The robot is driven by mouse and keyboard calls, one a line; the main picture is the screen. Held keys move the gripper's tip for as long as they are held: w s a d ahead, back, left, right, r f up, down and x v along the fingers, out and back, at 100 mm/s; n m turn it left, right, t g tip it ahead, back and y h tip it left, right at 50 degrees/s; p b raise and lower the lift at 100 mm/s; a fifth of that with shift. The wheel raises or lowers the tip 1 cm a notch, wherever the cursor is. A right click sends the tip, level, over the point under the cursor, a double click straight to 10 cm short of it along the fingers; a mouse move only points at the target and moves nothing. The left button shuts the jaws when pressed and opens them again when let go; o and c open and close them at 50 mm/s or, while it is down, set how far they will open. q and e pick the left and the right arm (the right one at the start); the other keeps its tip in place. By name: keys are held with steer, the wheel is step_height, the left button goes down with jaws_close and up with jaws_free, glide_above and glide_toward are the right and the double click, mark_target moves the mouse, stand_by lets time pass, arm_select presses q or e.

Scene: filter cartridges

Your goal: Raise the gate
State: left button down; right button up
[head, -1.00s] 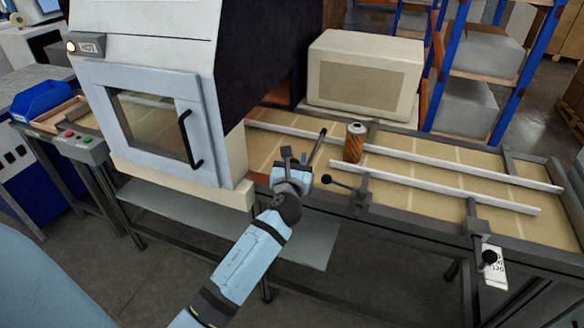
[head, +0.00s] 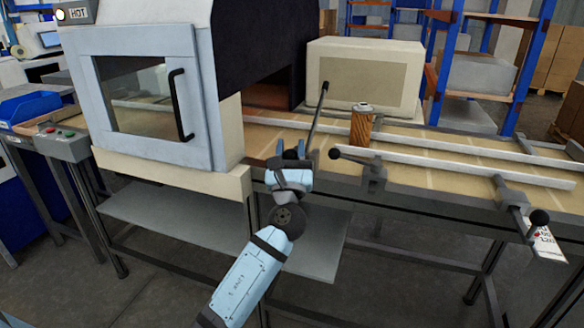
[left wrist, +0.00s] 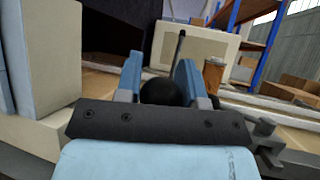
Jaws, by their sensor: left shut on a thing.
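The gate looks like a thin dark bar (head: 318,118) beside the conveyor's near edge, just right of the oven housing. It tilts steeply upward, its tip pointing up and away from me. It also shows in the left wrist view (left wrist: 178,58), rising behind the fingers. My left gripper (head: 291,152) is at the bar's near end. In the left wrist view its blue fingers (left wrist: 160,84) are shut on a black ball knob (left wrist: 160,92). The link between knob and bar is hidden by the gripper. My right gripper is not in view.
A copper-coloured cartridge (head: 361,126) stands upright on the conveyor (head: 440,178), right of the bar. A black-knobbed lever (head: 350,158) is close right of my gripper. The oven door (head: 150,95) is to the left. A beige box (head: 364,78) stands behind.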

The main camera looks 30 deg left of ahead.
arm_select(q)
steer(key=f+b, duration=0.1)
steer(key=b, duration=0.1)
steer(key=f+y+b, duration=0.1)
steer(key=b, duration=0.1)
steer(key=shift+s+d+n+t, duration=0.1)
steer(key=shift+s+n+t, duration=0.3)
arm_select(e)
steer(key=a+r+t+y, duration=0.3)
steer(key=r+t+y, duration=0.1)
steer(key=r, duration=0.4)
arm_select(q)
step_height(320, 180, down, 6)
steer(key=s+y+b, duration=0.1)
steer(key=b, duration=0.7)
steer(key=shift+d, duration=0.2)
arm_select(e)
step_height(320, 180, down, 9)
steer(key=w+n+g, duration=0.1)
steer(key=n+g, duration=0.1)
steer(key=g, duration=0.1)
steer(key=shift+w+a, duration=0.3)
arm_select(q)
steer(key=shift+f, duration=0.15)
steer(key=shift+n, duration=0.3)
steer(key=c, duration=0.8)
jaws_free()
steer(key=shift+s+a, duration=0.1)
steer(key=shift+a, duration=0.05)
steer(key=shift+o, duration=0.2)
